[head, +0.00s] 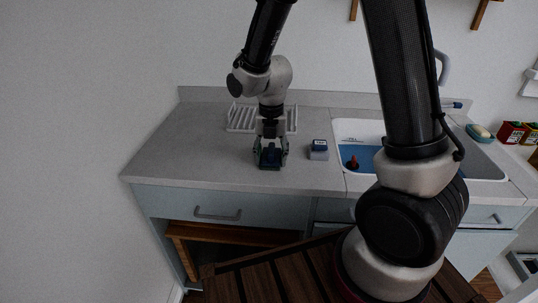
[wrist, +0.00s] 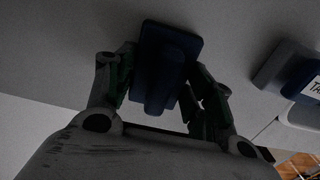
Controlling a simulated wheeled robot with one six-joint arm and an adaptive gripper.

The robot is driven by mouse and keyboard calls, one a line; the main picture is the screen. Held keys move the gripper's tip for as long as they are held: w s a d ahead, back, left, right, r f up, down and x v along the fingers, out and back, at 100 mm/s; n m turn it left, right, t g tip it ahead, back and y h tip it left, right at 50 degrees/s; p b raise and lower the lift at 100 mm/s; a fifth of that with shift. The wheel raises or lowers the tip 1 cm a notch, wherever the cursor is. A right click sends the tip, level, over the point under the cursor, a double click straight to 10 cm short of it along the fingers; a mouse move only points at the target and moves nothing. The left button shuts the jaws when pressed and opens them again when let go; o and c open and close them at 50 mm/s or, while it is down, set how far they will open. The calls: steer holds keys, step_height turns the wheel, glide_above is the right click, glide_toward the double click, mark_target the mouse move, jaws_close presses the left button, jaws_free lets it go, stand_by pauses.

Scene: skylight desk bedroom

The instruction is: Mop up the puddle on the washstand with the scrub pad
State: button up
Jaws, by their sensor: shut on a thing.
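My gripper (head: 270,153) is over the left part of the grey washstand top (head: 190,155), close to its front edge. It is shut on a dark blue scrub pad (head: 270,161), with a finger on each side of the pad's raised grip. In the wrist view the pad (wrist: 168,62) sits between the fingertips (wrist: 160,85), with its flat blue plate facing the counter. The pad is down at the counter surface or just above it; I cannot tell if it touches. I cannot make out a puddle; the pad and gripper hide the counter beneath them.
A small blue-and-grey box (head: 318,150) stands just right of my gripper. A pale slatted rack (head: 243,118) lies behind it. The sink (head: 345,129), with a red-handled item (head: 353,162) in it, is further right. The counter's left side is clear.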

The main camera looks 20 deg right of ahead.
steer(key=shift+d, duration=0.65)
steer(key=shift+d, duration=1)
steer(key=shift+a, duration=0.15)
steer(key=shift+a, duration=0.9)
steer(key=shift+r, duration=4)
